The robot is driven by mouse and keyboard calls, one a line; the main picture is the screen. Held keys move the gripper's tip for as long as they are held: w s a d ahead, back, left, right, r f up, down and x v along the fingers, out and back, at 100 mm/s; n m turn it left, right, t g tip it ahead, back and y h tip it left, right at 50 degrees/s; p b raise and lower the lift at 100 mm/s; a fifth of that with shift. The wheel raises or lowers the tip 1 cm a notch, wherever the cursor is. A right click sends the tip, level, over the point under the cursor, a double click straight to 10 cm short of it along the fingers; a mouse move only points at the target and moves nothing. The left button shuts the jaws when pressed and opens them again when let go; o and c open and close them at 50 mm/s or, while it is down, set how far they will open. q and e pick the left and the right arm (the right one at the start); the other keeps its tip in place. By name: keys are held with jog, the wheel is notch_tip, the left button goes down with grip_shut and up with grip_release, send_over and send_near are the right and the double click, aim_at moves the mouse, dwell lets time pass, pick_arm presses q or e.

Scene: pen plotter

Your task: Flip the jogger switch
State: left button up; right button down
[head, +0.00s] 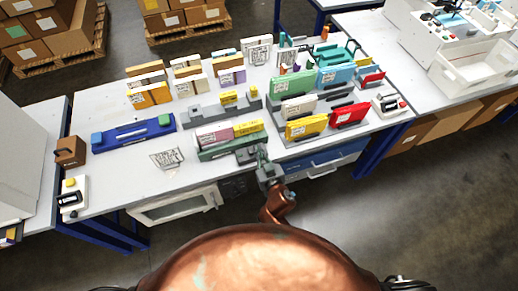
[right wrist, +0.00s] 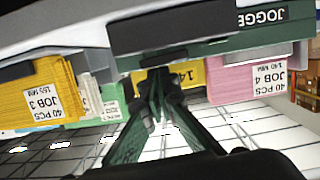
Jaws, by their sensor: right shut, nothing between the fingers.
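The jogger (head: 218,152) is a low green tray near the table's front edge. It holds a pink stack (head: 214,136) and a yellow stack (head: 248,128). In the right wrist view, its green side (right wrist: 228,42) carries a partly cut-off "JOGGE" label. A dark grey block (right wrist: 165,32) sits on that side; I cannot make out the switch or its position. My right gripper (head: 262,156) is shut and empty at the jogger's front right end. In the right wrist view its fingertips (right wrist: 157,84) meet close to the grey block; contact is unclear. My left gripper is out of view.
A blue device (head: 133,135) stands to the left, with a printed sheet (head: 167,158) in front of it. A control box (head: 72,197) stands at the far left.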

dwell(0.3)
jog(key=shift+d+f+m+y+p, duration=0.3)
jog(key=shift+f+m+p, duration=0.1)
jog(key=shift+m, duration=0.2)
jog(key=shift+f, duration=0.2)
jog(key=shift+r, duration=0.25)
jog(key=r+p, duration=0.5)
jog(key=shift+w+d, duration=0.15)
jog(key=shift+d, duration=0.1)
jog(key=v, duration=0.9)
jog(key=shift+s+d+f, duration=0.25)
jog(key=shift+s+d, duration=0.05)
jog(key=shift+s, duration=0.1)
